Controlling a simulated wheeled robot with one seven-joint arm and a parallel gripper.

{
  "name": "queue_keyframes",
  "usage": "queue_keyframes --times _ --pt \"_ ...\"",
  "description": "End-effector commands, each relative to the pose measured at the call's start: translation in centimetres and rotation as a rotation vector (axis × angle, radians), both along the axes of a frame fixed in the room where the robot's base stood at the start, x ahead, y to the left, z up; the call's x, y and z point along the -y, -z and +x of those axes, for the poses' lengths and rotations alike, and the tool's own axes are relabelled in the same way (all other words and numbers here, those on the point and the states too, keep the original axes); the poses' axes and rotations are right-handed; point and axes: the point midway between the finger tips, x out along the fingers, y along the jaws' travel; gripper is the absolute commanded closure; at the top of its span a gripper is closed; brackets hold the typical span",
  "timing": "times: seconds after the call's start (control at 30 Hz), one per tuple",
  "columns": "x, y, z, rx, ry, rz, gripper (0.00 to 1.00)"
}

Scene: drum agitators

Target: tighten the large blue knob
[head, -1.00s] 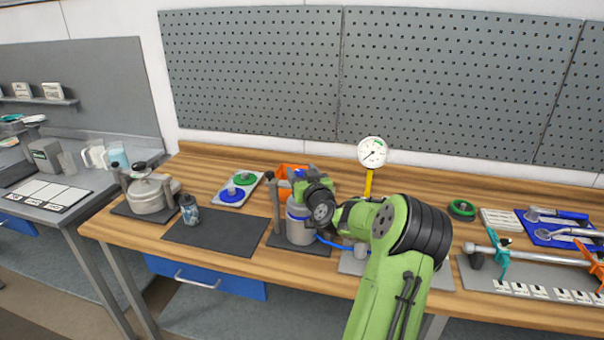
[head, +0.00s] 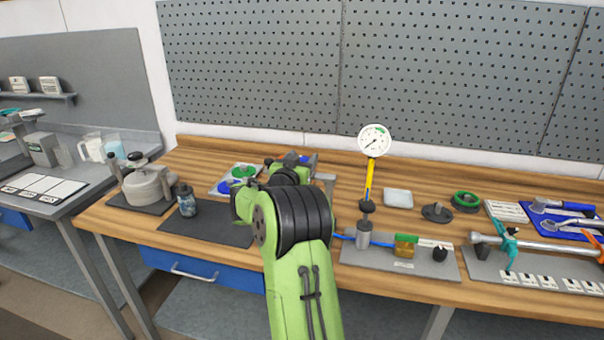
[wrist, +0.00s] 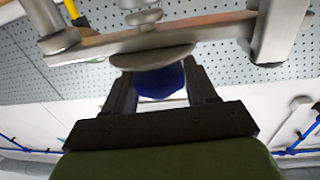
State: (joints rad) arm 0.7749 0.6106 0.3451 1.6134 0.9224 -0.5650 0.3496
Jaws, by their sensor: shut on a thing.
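In the wrist view my gripper (wrist: 162,92) has its two dark fingers shut on a blue knob (wrist: 160,80), one finger on each side. The knob sits against a round grey metal disc (wrist: 152,58). A metal crossbar (wrist: 165,36) with posts at both ends runs just beyond the disc. In the head view my own green arm hides the gripper, this knob and most of the fixture. Part of a grey metal post (head: 327,190) shows right of my arm. I cannot tell whether the knob is turning.
A tray (head: 216,183) with blue and green discs lies behind my arm. A dial gauge (head: 374,140) stands on a yellow stem to the right. A lidded pot (head: 145,189) and a small jar (head: 187,204) stand left. The black mat (head: 215,233) has free room.

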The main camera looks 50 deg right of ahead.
Motion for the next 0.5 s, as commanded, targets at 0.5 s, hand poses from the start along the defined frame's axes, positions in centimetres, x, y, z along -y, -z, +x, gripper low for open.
queue_keyframes --times 0.5 --pt "-0.03 0.00 0.16 -0.001 0.258 0.000 0.74"
